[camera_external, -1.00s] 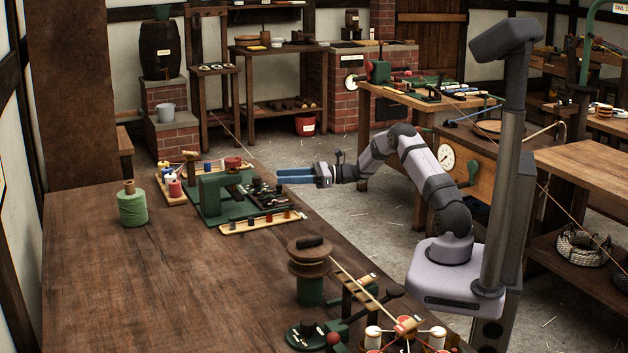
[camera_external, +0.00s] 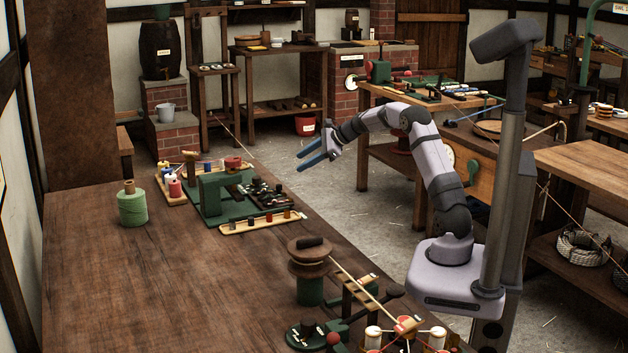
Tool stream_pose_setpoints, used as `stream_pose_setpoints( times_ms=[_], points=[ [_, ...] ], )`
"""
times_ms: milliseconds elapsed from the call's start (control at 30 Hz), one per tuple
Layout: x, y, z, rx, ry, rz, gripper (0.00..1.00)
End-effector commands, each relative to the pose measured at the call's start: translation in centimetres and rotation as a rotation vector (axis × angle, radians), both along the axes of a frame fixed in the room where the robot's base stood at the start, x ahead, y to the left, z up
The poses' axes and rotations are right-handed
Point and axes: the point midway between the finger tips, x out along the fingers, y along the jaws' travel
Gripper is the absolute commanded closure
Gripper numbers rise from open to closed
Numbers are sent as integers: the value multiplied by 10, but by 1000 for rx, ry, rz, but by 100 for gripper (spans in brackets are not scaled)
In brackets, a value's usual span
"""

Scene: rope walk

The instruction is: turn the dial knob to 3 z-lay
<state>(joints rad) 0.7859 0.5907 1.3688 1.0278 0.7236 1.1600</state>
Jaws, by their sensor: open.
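My gripper (camera_external: 307,160) is open and empty, with two blue fingers pointing left and slightly down in the air over the floor, right of the green machine. The green machine (camera_external: 211,195) stands on the long dark bench, with dark and red parts on its base. I cannot make out a dial knob marked "3 z-lay" at this size. A round white dial (camera_external: 449,159) on the wooden cabinet at right is partly hidden behind my arm. My gripper touches nothing.
The dark bench (camera_external: 120,270) is mostly bare at front left. A green twine spool (camera_external: 132,207) stands on it. Open floor lies between bench and cabinet.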

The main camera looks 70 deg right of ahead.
Motion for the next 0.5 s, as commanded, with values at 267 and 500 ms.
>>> stream_pose_setpoints(
  times_ms=[267,500],
  points=[
    [-37,-122,5,-687,204,-83,57],
    [-29,-171,87,-1308,202,-30,57]
  ],
)
